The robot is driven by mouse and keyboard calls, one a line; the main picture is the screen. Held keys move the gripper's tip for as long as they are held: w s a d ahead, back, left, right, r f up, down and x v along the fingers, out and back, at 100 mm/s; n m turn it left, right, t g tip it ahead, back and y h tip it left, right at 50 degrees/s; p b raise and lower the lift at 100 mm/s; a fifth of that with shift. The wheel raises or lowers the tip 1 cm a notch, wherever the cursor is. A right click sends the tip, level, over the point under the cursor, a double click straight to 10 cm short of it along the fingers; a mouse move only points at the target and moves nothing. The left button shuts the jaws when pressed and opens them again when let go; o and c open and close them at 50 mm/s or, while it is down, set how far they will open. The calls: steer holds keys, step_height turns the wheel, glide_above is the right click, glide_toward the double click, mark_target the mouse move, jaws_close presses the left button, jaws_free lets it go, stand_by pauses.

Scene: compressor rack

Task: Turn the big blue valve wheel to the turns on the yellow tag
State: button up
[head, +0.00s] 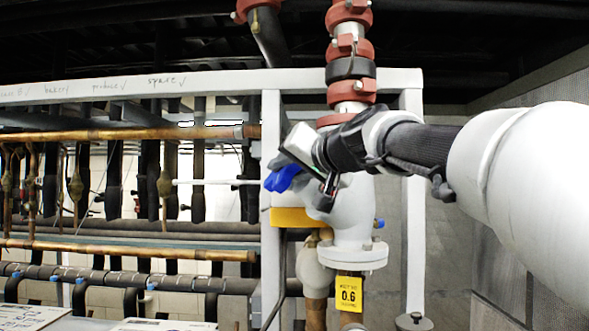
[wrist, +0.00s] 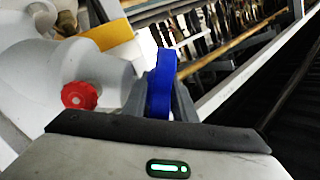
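The blue valve wheel (head: 283,178) shows at the left side of the white valve body (head: 352,215) in the head view, partly hidden by my gripper. In the wrist view the wheel (wrist: 161,85) is seen nearly edge-on, upright between my two dark fingers. My gripper (wrist: 162,100) has a finger against each side of the wheel, with no clear gap. In the head view my gripper (head: 300,172) reaches in from the right.
A red knob (wrist: 79,96) sits on the white body left of my fingers in the wrist view. A white frame post (head: 271,190) stands close left of the wheel. Copper pipes (head: 130,135) run left behind it. A red-clamped pipe (head: 349,60) rises above the valve.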

steer(key=b+v, duration=0.2)
steer(key=v, duration=1.5)
steer(key=shift+s+b, duration=0.25)
steer(key=shift+b, duration=0.1)
steer(key=shift+f, duration=0.2)
steer(key=s+d+f+g+h+p, duration=0.2)
steer(key=s+f, duration=0.3)
steer(key=f, duration=0.8)
steer(key=s+d+f+g+h+p, duration=0.1)
steer(key=s+d+f+g+h, duration=0.2)
steer(key=f, duration=1)
steer(key=s+d+f+g+h+p, duration=0.2)
steer(key=s+f, duration=0.6)
steer(key=f, duration=0.5)
steer(key=shift+s+d+g+h+p, duration=0.35)
steer(key=shift+d+g+h, duration=0.3)
steer(key=shift+g+h, duration=0.15)
